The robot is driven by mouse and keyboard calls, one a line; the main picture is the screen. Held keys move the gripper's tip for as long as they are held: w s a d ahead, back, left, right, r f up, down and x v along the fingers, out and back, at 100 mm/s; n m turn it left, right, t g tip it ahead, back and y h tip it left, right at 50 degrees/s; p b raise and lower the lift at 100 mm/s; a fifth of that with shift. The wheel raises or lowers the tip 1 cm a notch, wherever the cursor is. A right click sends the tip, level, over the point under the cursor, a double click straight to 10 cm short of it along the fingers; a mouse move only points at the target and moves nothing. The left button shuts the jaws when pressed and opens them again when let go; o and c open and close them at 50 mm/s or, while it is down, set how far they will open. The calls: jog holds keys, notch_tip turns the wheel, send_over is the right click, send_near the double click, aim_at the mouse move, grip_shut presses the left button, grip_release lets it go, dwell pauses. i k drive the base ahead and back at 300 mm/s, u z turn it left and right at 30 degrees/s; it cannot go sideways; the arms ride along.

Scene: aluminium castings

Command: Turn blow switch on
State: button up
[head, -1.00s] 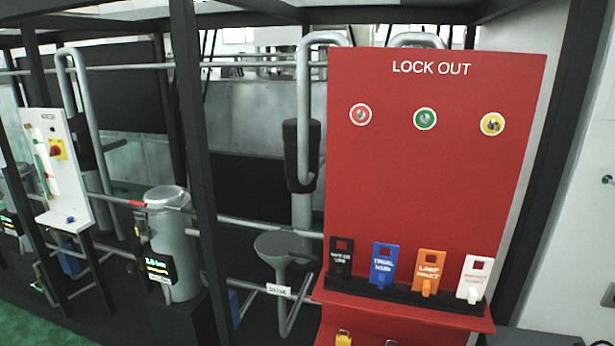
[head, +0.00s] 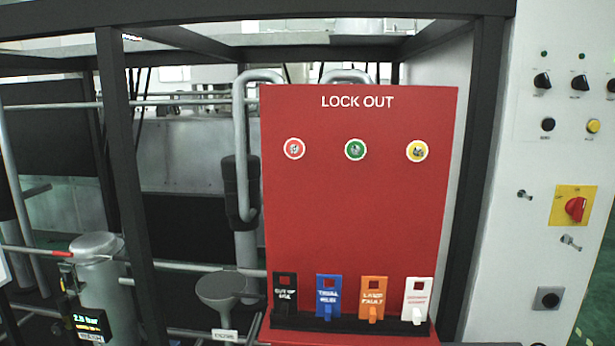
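A white control panel (head: 530,220) stands at the right edge of the head view. It carries several black rotary knobs in its upper row, among them a left knob (head: 542,81) and a middle knob (head: 579,82); a third is cut by the frame edge. Below them are a black button or knob (head: 547,124) and a yellow one (head: 593,126). Labels sit under them but are too small to read, so I cannot tell which is the blow switch. My gripper is not in view.
A red LOCK OUT board (head: 360,215) with several coloured tags stands in the centre. A red rotary switch (head: 575,208) on a yellow plate is lower on the panel, above a black socket-like fitting (head: 548,298). Dark frame posts (head: 485,180) stand between board and panel.

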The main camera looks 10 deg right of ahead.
aim_at(579, 83)
jog(key=z, duration=4.35)
jog(key=i, duration=0.1)
jog(key=u, duration=2.7)
jog(key=k, duration=0.55)
jog(key=u, duration=0.15)
jog(key=i, duration=0.55)
jog(key=z, duration=0.05)
